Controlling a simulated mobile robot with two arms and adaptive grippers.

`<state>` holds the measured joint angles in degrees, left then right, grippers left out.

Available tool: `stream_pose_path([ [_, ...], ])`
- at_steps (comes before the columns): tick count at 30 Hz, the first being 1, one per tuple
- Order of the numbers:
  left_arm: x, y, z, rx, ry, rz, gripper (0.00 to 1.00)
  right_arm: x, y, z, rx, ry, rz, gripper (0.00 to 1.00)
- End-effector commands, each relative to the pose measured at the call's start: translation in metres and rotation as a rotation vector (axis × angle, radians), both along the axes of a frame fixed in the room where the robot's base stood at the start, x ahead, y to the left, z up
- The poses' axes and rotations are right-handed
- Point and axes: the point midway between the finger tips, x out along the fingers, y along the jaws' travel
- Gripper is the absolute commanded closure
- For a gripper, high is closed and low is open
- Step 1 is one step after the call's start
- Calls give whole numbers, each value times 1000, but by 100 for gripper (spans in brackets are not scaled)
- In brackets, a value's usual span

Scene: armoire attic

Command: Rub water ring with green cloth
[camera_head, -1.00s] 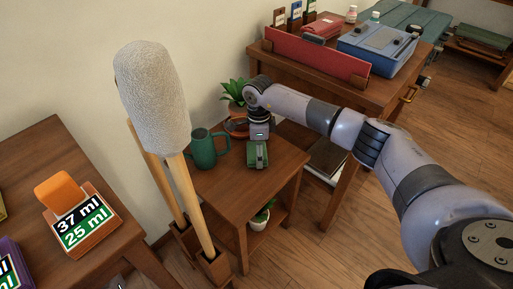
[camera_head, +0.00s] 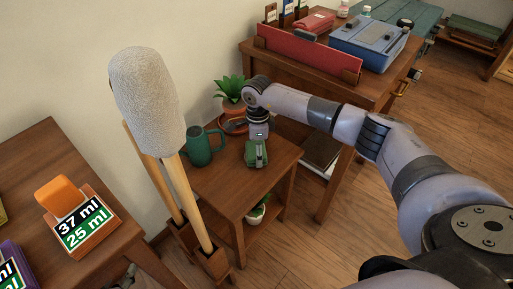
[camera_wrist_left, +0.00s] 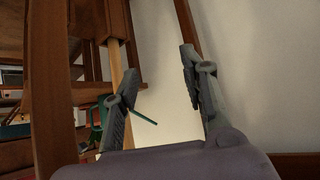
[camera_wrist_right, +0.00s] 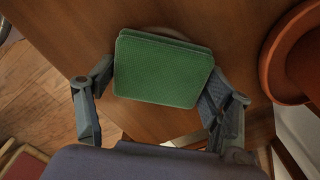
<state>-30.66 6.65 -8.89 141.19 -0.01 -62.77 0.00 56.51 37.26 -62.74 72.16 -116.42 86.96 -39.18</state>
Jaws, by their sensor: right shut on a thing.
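The green cloth (camera_wrist_right: 163,70) is a folded, ribbed pad between the fingers of my right gripper (camera_wrist_right: 160,92), which is shut on it. In the head view the cloth (camera_head: 256,153) is at the top of the small wooden table (camera_head: 222,187), below my right gripper (camera_head: 257,138). In the right wrist view a pale arc of the water ring (camera_wrist_right: 165,32) shows on the wood past the cloth's edge; the cloth hides most of it. I cannot tell how firmly the cloth touches the wood. My left gripper (camera_wrist_left: 158,92) is open and empty beside a pale wall.
Long wooden handles with a fluffy head (camera_head: 148,98) rise in front. A larger table (camera_head: 385,88) with a blue case (camera_head: 368,42) stands behind.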

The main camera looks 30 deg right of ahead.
Motion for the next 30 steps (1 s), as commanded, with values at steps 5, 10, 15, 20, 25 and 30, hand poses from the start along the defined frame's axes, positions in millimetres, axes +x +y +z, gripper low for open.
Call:
stream_pose_path([
  [5, -9, 3, -6, 11, 52, 4, 60, -6, -3, -3, -5, 10, -2, 56],
  [10, -21, 8, -13, 27, 120, 9, 60, -9, -4, -2, -4, 9, -1, 56],
  [15, -34, 12, -20, 41, 188, 14, 60, -12, -5, -2, -3, 9, -1, 56],
  [20, -47, 16, -25, 55, 253, 19, 60, -16, -7, -1, -3, 8, -1, 56],
  [25, -61, 21, -30, 69, 321, 25, 60, -19, -8, 0, -3, 8, -1, 56],
  [30, -76, 25, -32, 83, 389, 30, 60, -25, -10, 0, -3, 6, -1, 56],
])
